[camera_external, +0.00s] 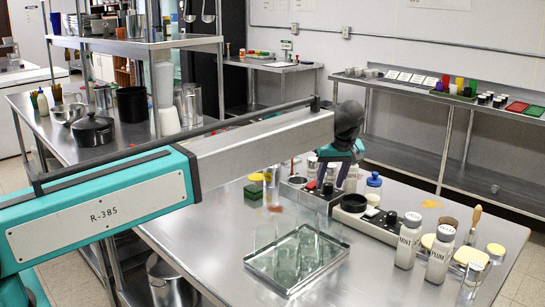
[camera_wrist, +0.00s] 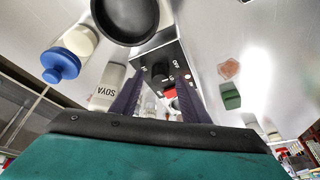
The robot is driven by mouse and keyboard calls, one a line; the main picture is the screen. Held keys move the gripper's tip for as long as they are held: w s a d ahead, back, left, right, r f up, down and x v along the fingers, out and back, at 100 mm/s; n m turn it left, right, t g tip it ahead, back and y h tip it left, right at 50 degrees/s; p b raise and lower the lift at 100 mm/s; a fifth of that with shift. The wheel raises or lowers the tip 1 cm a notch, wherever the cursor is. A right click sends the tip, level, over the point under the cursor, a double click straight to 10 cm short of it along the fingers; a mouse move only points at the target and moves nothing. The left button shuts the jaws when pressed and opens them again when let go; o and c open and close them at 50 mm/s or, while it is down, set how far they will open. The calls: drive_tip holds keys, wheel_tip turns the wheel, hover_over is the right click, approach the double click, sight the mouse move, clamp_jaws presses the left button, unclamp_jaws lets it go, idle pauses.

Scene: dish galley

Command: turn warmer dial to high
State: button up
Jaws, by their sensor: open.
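The warmer's control panel (camera_wrist: 143,56) shows in the wrist view as a dark strip with small white lettering, one mark reading OFF. A black dial (camera_wrist: 158,70) stands on it, with a red piece (camera_wrist: 169,93) close by. The dial's setting is too small to read. My gripper (camera_wrist: 158,92) is open, its two purple fingers on either side of the dial and red piece. I cannot tell if they touch the dial. In the outside view my gripper (camera_external: 345,180) points down above the counter unit, beside a black round pan (camera_external: 353,202); the arm partly hides it.
A SOYA shaker (camera_wrist: 108,88) and a blue-capped bottle (camera_wrist: 61,66) stand near the left finger. A green block (camera_wrist: 230,97) lies to the right. Glasses stand in a metal tray (camera_external: 277,284) in front; labelled shakers such as MINT (camera_external: 408,241) stand at the right.

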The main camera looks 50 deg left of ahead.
drive_tip(key=shift+a+f, duration=0.1)
drive_tip(key=shift+f, duration=0.15)
drive_tip(key=c, duration=1)
